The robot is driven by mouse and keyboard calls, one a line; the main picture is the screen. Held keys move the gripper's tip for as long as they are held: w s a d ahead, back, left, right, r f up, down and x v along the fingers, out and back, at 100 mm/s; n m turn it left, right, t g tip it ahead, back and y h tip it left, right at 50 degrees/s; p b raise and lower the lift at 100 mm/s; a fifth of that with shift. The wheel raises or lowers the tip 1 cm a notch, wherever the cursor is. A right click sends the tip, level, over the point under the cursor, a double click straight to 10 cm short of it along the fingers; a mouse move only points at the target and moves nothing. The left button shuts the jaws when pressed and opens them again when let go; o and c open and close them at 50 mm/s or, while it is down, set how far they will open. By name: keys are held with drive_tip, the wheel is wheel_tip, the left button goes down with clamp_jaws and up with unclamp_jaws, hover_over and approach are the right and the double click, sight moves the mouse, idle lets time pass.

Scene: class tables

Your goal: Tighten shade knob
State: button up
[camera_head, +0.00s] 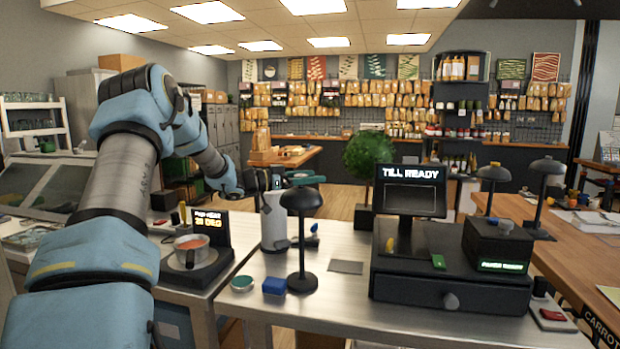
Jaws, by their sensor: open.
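A black lamp (301,238) with a domed shade (302,199) stands upright on the metal counter in the middle of the camera_head view. I cannot make out a knob on its shade at this size. My arm reaches in from the left, and my gripper (290,180) is just behind and above the shade, partly hidden by it. The gripper is open, and I see nothing held in it. I cannot tell whether it touches the shade. Two more black lamps stand at the right, one behind the till (493,172) and one on the wooden table (546,168).
A grey cylinder (273,222) stands close behind the lamp. A blue block (274,286) and a round green-lidded tin (242,284) lie in front. The till (450,285) fills the counter to the right. A pot (191,250) sits on a hot plate at left.

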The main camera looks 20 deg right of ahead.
drive_tip(key=shift+a+f, duration=0.1)
drive_tip(key=shift+a, duration=0.1)
drive_tip(key=s+a+b, duration=0.1)
drive_tip(key=a+b, duration=0.3)
drive_tip(key=a, duration=0.6)
drive_tip(key=shift+s+a+b, duration=0.15)
drive_tip(key=shift+s+b, duration=0.05)
drive_tip(key=shift+b, duration=0.2)
